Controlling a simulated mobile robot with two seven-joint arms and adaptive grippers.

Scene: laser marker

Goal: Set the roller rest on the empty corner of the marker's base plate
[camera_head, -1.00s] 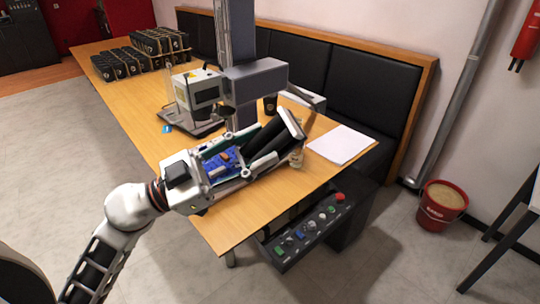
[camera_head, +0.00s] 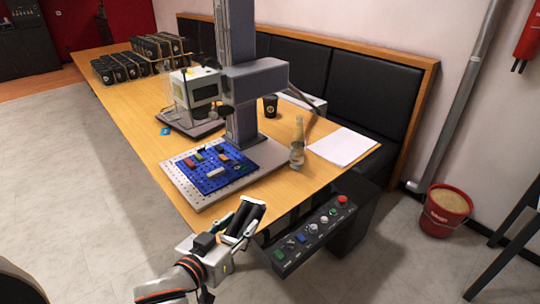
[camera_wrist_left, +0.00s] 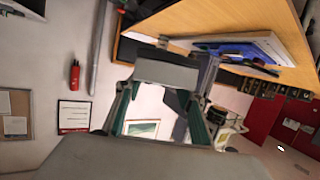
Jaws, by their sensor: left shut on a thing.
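The marker's base plate (camera_head: 200,203) is a grey perforated plate at the table's near edge, below the marker's column (camera_head: 241,100). A blue mat (camera_head: 236,176) with small coloured pieces covers much of it. The plate's near strip looks bare. My left gripper (camera_head: 237,232) is in front of the table edge, below and right of the plate, and apart from it. It is shut on the roller rest (camera_head: 248,214), whose dark rollers show between the fingers. In the left wrist view, the roller rest is a grey block (camera_wrist_left: 167,73) between the fingers. The right gripper is not in view.
A bottle (camera_head: 297,143) stands right of the plate, near white paper (camera_head: 343,145) and a dark cup (camera_head: 270,105). A control panel (camera_head: 312,235) juts out below the table edge, close to my gripper. Black boxed items (camera_head: 140,60) fill the far end.

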